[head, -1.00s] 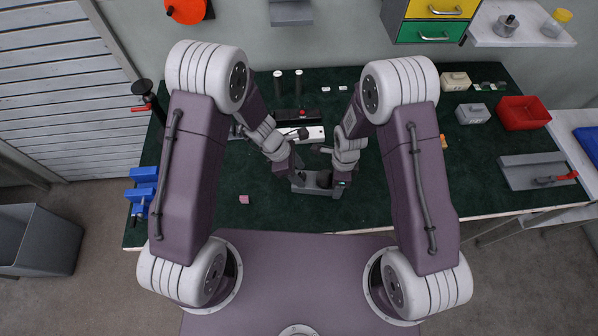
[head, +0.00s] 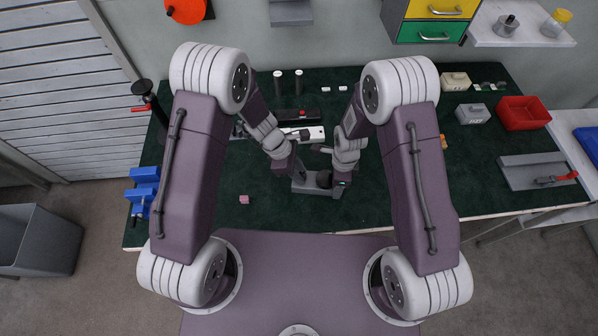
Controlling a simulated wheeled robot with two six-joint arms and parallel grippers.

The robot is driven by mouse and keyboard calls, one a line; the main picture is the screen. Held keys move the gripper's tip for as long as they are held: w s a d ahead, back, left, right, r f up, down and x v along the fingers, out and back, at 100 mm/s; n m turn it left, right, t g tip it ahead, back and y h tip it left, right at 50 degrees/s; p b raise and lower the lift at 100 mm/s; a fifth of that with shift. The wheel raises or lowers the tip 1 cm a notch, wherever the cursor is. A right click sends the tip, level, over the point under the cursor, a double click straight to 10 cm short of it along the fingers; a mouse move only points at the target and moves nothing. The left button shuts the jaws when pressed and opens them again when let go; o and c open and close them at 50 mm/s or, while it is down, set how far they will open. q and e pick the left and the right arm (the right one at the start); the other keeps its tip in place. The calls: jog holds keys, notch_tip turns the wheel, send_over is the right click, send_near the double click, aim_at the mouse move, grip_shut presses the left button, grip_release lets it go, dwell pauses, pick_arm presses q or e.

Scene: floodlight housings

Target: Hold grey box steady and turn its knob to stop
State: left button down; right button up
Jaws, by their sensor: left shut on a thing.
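A low grey box (head: 315,191) lies on the green mat between my two grippers, its near edge showing. A dark round part (head: 324,179) shows on it; I cannot tell for sure that it is the knob. My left gripper (head: 301,179) reaches down to the box's left side and is shut on it. My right gripper (head: 337,184) is at the box's right side, its fingers mostly hidden by its own wrist, so its opening cannot be told. Both forearms hide much around the box.
A white and black device (head: 312,133) lies just behind. At right stand a smaller grey box (head: 473,113), a beige box (head: 455,81), a red bin (head: 523,113) and a grey plate with a red-handled clamp (head: 535,172). A pink block (head: 244,199) lies left; the mat's front is mostly clear.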

pick_arm(q)
jog(key=c, duration=1.1)
grip_release()
jog(key=shift+c, duration=0.2)
jog(key=v, duration=1.2)
jog(key=shift+s, duration=0.1)
pick_arm(e)
jog(key=o, duration=1.6)
jog(key=shift+c, duration=0.2)
